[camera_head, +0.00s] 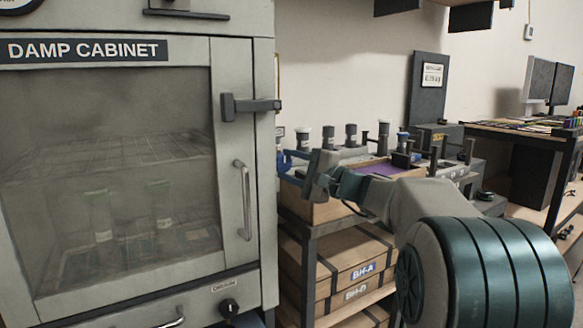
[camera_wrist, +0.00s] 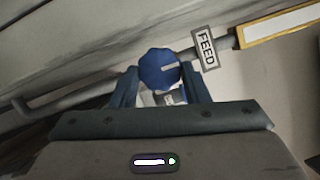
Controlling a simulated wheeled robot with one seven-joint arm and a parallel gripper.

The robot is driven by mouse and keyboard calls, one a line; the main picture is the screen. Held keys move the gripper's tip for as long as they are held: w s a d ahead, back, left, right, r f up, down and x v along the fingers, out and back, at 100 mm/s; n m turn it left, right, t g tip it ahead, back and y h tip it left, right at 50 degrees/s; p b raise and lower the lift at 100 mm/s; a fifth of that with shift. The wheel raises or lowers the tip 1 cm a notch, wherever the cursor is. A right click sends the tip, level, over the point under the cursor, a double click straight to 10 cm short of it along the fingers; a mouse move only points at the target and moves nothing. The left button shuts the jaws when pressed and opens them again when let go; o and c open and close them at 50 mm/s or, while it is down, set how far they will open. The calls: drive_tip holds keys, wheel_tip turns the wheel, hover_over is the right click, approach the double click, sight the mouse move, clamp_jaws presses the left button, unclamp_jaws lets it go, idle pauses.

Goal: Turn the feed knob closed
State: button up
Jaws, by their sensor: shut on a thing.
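In the head view my gripper (camera_head: 290,165) is beside the right side of the damp cabinet (camera_head: 228,60). I cannot make out the knob for certain there.
The cabinet door has a latch (camera_head: 250,106) and a handle (camera_head: 243,200). A shelf rack (camera_head: 310,250) with boxes stands below my arm, with several dark-topped bottles above. A grey pipe (camera_wrist: 95,98) runs behind the knob.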

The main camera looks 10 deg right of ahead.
drive_tip(key=o, duration=1)
drive_tip(key=shift+c, duration=0.2)
drive_tip(key=shift+d, duration=0.1)
drive_tip(key=p+v, duration=0.2)
drive_tip(key=v, duration=1.1)
drive_tip(key=shift+s+d, duration=0.25)
drive_tip(key=shift+s, duration=0.1)
drive_tip(key=shift+f, duration=0.1)
